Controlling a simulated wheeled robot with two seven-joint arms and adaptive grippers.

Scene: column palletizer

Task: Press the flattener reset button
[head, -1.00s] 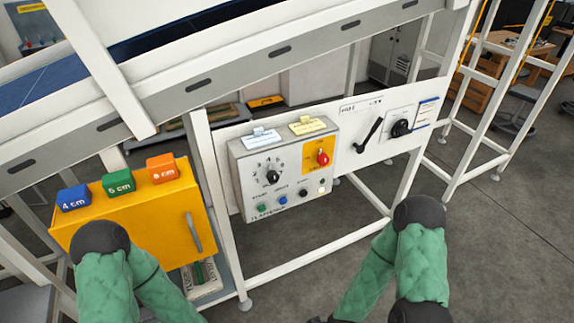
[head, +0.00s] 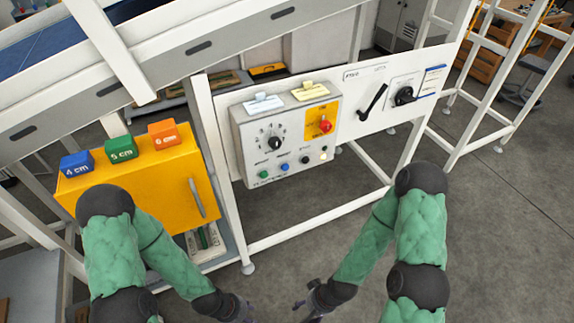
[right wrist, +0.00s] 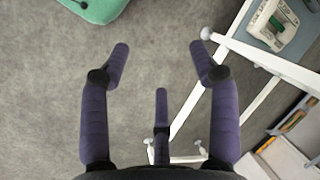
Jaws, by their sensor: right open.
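The grey flattener control box (head: 240,140) hangs on the white frame. Its lower row holds a green button (head: 262,174), a blue button (head: 284,166), a black button (head: 305,160) and a white lamp or button (head: 323,156). The small labels above them are too blurred to tell which is reset. Above sit a black dial (head: 275,143) and a red knob (head: 325,126) on a yellow plate. My right gripper (head: 306,308) is low in front of the box, apart from it; in the right wrist view (right wrist: 160,60) its fingers are spread and empty. My left gripper (head: 240,310) is low at the bottom edge, its fingers unclear.
A yellow cabinet (head: 150,185) with blue, green and orange blocks on top stands left of the box. A panel with a black lever (head: 373,102) and a rotary switch (head: 405,96) is on the right. The conveyor passes above. Grey floor (head: 480,240) is free at right.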

